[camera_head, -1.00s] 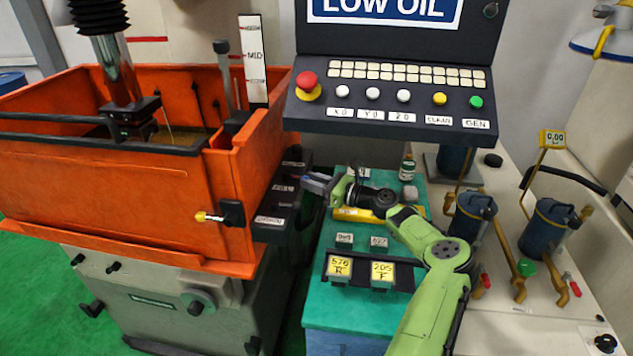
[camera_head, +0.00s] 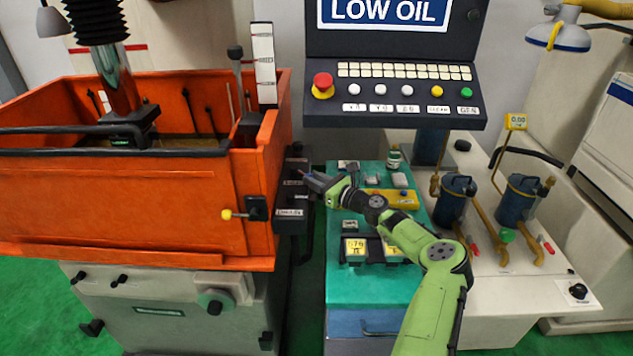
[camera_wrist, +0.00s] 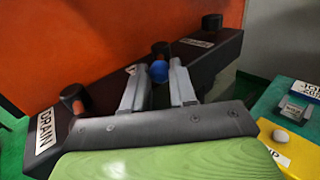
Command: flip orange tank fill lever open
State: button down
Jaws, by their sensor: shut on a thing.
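The orange tank (camera_head: 120,205) stands at left in the head view. A dark valve block (camera_head: 291,213) with white labels is on its right side. In the wrist view the block (camera_wrist: 100,95) carries three short levers in a row, with a DRAIN label (camera_wrist: 46,130) at the left end. My gripper (camera_wrist: 160,75) reaches the middle lever, and its fingers stand on both sides of a blue knob (camera_wrist: 159,71), shut on it. The middle label is mostly hidden by a finger. In the head view my gripper (camera_head: 311,181) is beside the block, its fingertips hard to make out.
A teal cabinet (camera_head: 350,290) with a yellow tray (camera_head: 393,196) and small boxes stands under my arm. A control panel (camera_head: 395,95) overhangs behind. Blue filter canisters (camera_head: 457,200) with pipes stand at right. A yellow-knobbed handle (camera_head: 227,214) juts from the tank front.

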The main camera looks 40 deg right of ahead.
jog(key=c, duration=0.9)
grip_release()
jog(key=shift+w, duration=0.1)
jog(key=v, duration=1.6)
jog(key=shift+b, duration=0.4)
jog(key=shift+w, duration=0.1)
jog(key=shift+c, duration=0.6)
